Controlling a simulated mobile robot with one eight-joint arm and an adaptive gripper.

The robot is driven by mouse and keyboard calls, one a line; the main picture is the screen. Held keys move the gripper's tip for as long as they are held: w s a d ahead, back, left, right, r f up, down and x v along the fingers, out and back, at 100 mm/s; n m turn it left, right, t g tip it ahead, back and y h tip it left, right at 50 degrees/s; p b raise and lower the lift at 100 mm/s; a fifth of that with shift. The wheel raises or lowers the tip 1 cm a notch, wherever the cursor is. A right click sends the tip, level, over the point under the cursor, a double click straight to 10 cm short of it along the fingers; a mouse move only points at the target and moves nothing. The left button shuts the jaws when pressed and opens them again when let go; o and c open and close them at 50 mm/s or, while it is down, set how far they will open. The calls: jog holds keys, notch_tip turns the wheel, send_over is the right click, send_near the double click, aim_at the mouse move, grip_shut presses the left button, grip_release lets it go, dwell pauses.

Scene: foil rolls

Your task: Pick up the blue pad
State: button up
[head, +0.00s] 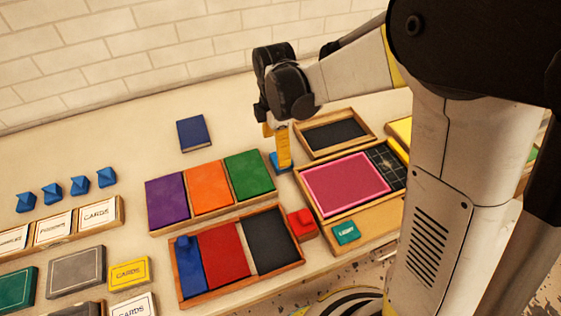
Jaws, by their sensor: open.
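My gripper (277,150) points down near the middle of the table, its yellow finger parts seen from the side. It is open. A small blue piece (274,163) shows at its tips; I cannot tell whether it is a separate thing. A flat blue pad (191,277) lies in the left part of a wooden tray (286,266) at the front, with a small blue knob (183,243) at its far end. A dark blue, book-like flat block (193,133) lies alone at the back, left of my gripper. My gripper is apart from both.
Purple (167,203), orange (209,188) and green (249,176) pads lie in a row behind the front tray. A pink pad (345,187) sits in a frame at right. A red block (301,223) stands between trays. Cards and several blue pieces are at left. The back left is bare.

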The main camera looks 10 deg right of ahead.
jog(key=f+b, duration=0.2)
jog(key=f, duration=0.1)
jog(key=f+b, duration=0.1)
jog(key=f, duration=0.1)
jog(key=shift+s+d+f, duration=0.2)
jog(key=shift+s, duration=0.1)
jog(key=shift+r, duration=0.1)
jog(key=shift+c, duration=0.2)
jog(key=c, duration=1.4)
jog(key=shift+r+p, duration=0.4)
jog(key=shift+r, duration=0.1)
jog(key=r, duration=0.1)
jog(key=r+p, duration=0.2)
jog(key=r, duration=0.1)
jog(key=shift+s+d, duration=0.15)
jog(key=shift+d, duration=0.15)
jog(key=s+d+r+p, duration=0.1)
jog(key=d+r, duration=0.1)
jog(key=d, duration=0.1)
jog(key=s+d+r+p, duration=0.1)
jog(key=s+d+r, duration=0.1)
jog(key=d, duration=0.1)
jog(key=s+d+r+p, duration=0.1)
jog(key=s+d+r, duration=0.1)
jog(key=d, duration=0.1)
jog(key=shift+s+d+p, duration=0.25)
jog(key=shift+d+p, duration=0.05)
jog(key=shift+p, duration=0.05)
